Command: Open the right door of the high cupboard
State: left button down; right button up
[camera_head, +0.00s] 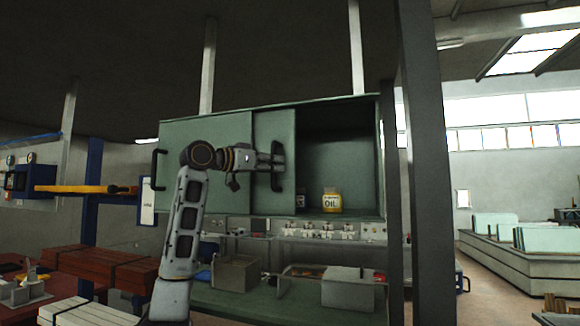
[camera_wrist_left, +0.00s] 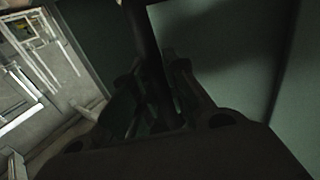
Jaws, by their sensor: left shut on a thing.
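The high cupboard (camera_head: 338,101) is pale green with sliding doors. Its right door (camera_head: 262,128) stands slid to the left, partly overlapping the left door (camera_head: 205,130), and the right part of the cupboard is open. My left gripper (camera_head: 270,163) is shut on the right door's dark vertical handle (camera_head: 277,147). In the left wrist view the dark handle bar (camera_wrist_left: 143,30) runs between the fingers of my left gripper (camera_wrist_left: 160,85), in deep shade. The left door's black handle (camera_head: 155,170) is free. My right gripper is not in view.
A yellow oil bottle (camera_head: 331,201) stands inside the open part, with a smaller container (camera_head: 300,201) beside it. Below is a green workbench (camera_head: 250,301) with boxes. A grey post (camera_head: 424,160) rises just right of the cupboard.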

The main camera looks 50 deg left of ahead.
pick_arm(q)
jog(key=shift+s+a, duration=0.15)
jog(key=shift+a, duration=0.1)
jog(key=c, duration=1.4)
grip_release()
jog(key=shift+s+a, duration=0.2)
jog(key=shift+s, duration=5.8)
